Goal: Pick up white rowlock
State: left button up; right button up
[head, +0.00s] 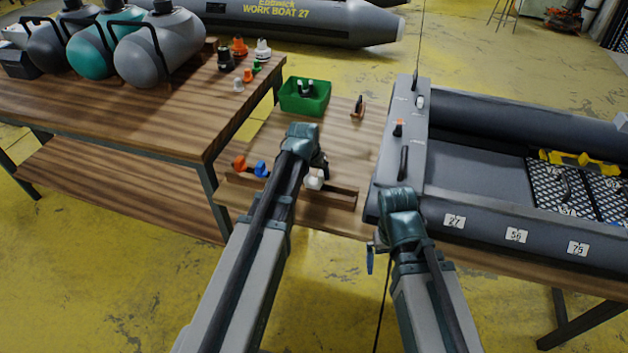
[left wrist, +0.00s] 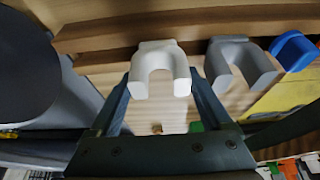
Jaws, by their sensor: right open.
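The white rowlock (head: 314,181) sits at the wooden rack (head: 343,199) on the low table. It also shows as an upside-down U in the left wrist view (left wrist: 160,66). My left gripper (head: 318,172) is at it, with one finger on either side of the rowlock (left wrist: 160,92). The fingertips are very close to its sides; I cannot tell whether they press on it. My right gripper (head: 374,255) is open, low by the front edge of the grey boat, its tips partly hidden by my arm.
A grey rowlock (left wrist: 240,66) is close beside the white one, then a blue rowlock (head: 261,169). An orange rowlock (head: 239,163) is at the rack's left end. A green bin (head: 304,97) stands behind. The grey boat (head: 480,222) blocks the right side.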

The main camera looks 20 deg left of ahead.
aim_at(314, 182)
pick_arm(q)
jog(key=c, duration=0.4)
jog(key=shift+c, duration=0.2)
notch_tip(314, 182, up, 11)
jog(key=p, duration=1.1)
jog(key=shift+r, duration=0.1)
